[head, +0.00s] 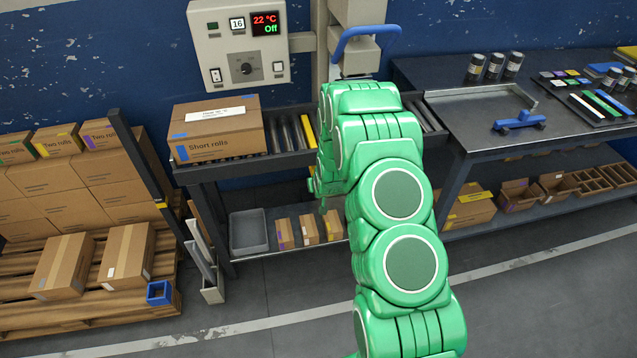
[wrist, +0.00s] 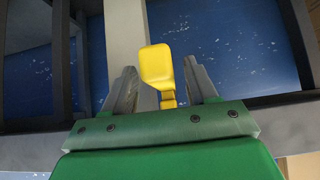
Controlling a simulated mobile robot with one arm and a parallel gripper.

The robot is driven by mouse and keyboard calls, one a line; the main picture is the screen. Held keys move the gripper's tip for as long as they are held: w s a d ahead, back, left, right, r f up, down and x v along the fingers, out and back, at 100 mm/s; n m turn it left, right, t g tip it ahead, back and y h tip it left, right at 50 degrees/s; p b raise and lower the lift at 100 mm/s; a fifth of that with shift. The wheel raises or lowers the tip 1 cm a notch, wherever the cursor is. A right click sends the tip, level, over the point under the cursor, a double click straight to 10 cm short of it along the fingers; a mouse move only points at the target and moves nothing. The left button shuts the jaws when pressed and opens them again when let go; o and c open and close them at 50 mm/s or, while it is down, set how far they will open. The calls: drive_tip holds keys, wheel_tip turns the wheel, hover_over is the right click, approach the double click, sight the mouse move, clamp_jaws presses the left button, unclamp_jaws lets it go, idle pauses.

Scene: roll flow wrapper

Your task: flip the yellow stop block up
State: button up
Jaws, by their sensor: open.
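The yellow stop block (wrist: 156,66) shows in the wrist view as a broad yellow paddle with a narrower stem below it. My gripper (wrist: 161,72) is open, with one grey finger on each side of the block. A gap shows between the block and each finger, and the stem's lower end is hidden behind the gripper body. In the head view my green arm reaches to the roller table, and the gripper end is low at its front edge, mostly hidden by the arm. A yellow strip (head: 308,131) lies among the rollers there; I cannot tell if it is the same part.
A "Short rolls" carton (head: 217,128) sits on the left of the roller table (head: 283,152). A control box (head: 239,42) reading 22 °C and Off is above. A blue handle (head: 358,40) is over the rollers. A dark workbench (head: 480,125) stands right; pallet cartons are left.

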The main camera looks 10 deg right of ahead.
drive_tip(key=shift+w+f, duration=0.15)
drive_tip(key=shift+w, duration=0.05)
clamp_jaws()
idle(0.3)
drive_tip(key=shift+r, duration=2)
drive_tip(key=shift+w, duration=0.1)
unclamp_jaws()
